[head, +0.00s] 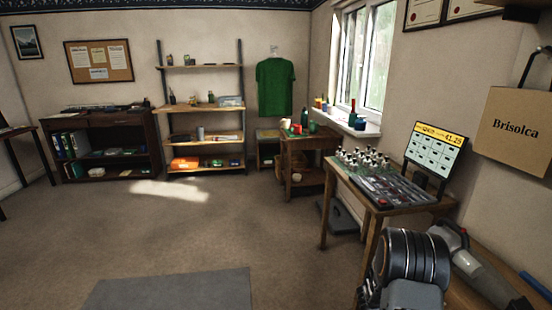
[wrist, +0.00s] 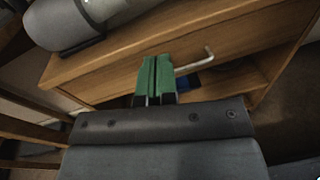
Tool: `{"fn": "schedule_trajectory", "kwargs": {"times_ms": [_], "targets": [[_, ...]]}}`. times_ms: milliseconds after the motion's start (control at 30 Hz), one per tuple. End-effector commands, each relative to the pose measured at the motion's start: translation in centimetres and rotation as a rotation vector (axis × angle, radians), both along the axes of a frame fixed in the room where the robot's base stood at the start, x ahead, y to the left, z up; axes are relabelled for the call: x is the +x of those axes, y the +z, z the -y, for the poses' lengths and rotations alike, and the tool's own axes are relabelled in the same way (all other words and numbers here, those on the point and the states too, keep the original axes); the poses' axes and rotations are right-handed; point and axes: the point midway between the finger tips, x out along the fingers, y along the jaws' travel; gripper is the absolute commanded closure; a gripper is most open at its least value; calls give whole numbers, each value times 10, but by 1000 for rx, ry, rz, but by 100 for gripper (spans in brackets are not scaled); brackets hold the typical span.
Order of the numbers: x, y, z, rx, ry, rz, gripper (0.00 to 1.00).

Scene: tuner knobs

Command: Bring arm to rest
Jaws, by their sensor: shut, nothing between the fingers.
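My gripper (wrist: 156,78) shows in the wrist view with its two green fingers together and nothing between them. Beyond the fingers is a wooden cabinet (wrist: 120,70) with a bent metal handle (wrist: 197,62) just right of the fingertips. I cannot tell whether the fingers touch the wood. In the head view my arm's dark ribbed part shows at the lower right, and the fingers cannot be made out there.
A wooden table (head: 345,186) bears a panel of knobs, several small bottles and a lit screen (head: 436,147). A cardboard box (head: 515,130) is at the upper right. Shelves (head: 203,137) and a dark cabinet (head: 108,120) line the back wall. The middle floor (head: 190,235) is clear.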

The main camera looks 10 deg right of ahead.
Motion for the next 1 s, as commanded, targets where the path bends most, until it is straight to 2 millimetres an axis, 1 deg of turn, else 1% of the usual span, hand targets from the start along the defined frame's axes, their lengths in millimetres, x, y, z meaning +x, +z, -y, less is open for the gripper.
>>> {"fn": "schedule_trajectory", "kwargs": {"times_ms": [33, 67, 100, 167, 200, 267, 300, 367, 400, 467, 500, 600, 700, 833, 900, 1000], "targets": [[-5, 50, -12, 34, -55, 85, 100], [-10, 69, -21, 63, -96, 139, 100], [-18, 94, -34, 109, -151, 216, 100], [-30, 127, -57, 190, -234, 337, 100], [-37, 147, -73, 248, -288, 420, 100], [-47, 174, -100, 344, -362, 544, 100], [-54, 190, -119, 413, -411, 627, 100], [-61, 214, -148, 522, -479, 747, 100], [-66, 228, -167, 598, -523, 824, 100], [-71, 248, -195, 713, -584, 929, 100], [-73, 261, -213, 788, -622, 993, 100], [-79, 290, -254, 966, -710, 1125, 100], [-83, 315, -287, 1118, -782, 1220, 100], [-87, 337, -315, 1259, -853, 1292, 100], [-88, 344, -324, 1306, -877, 1315, 100], [-89, 348, -329, 1332, -891, 1325, 100]]}}
